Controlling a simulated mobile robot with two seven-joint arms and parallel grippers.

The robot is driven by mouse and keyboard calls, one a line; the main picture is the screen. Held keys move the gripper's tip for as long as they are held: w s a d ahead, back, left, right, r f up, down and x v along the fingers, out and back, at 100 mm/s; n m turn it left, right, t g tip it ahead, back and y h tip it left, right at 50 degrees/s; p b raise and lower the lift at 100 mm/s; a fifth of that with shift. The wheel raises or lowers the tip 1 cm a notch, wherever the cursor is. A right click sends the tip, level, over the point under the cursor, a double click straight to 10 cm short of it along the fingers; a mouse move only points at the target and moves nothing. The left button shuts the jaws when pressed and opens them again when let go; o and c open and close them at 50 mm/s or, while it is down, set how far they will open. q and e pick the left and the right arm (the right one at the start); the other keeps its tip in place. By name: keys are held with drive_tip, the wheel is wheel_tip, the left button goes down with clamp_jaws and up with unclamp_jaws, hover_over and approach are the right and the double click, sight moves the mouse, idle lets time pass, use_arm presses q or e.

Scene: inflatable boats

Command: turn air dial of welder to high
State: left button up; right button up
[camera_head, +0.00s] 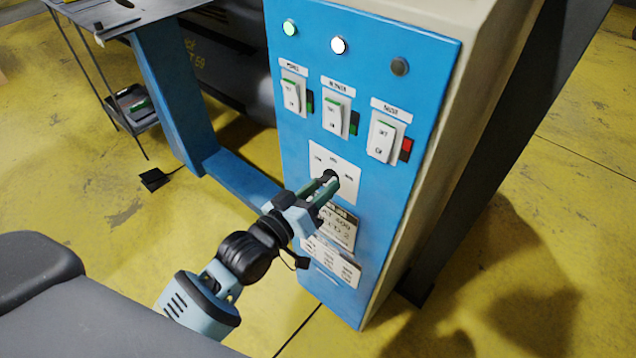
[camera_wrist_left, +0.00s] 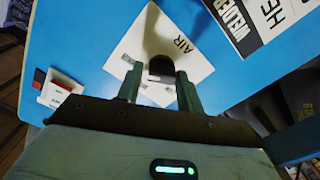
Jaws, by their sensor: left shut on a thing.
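The welder (camera_head: 375,55) is a cabinet with a blue front panel. The black air dial (camera_head: 328,175) sits on a white plate (camera_head: 343,163) below the row of switches. My left gripper (camera_head: 328,186) reaches the dial from the lower left and is shut on it. In the left wrist view the dial (camera_wrist_left: 161,68) shows between the two green fingertips (camera_wrist_left: 160,80), in front of the white plate marked AIR (camera_wrist_left: 185,45). The fingers partly hide the dial, and I cannot tell its pointer setting. My right gripper is not in view.
Three rocker switches (camera_head: 336,114) and three lamps (camera_head: 338,45) are above the dial. Two white labels (camera_head: 336,228) are below it. A blue frame leg (camera_head: 172,95) and a small tray (camera_head: 133,105) stand at left.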

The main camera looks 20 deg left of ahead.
use_arm(q)
drive_tip(key=o, duration=1)
drive_tip(key=v, duration=0.7)
drive_tip(key=shift+s, duration=0.4)
drive_tip(key=shift+a, duration=0.1)
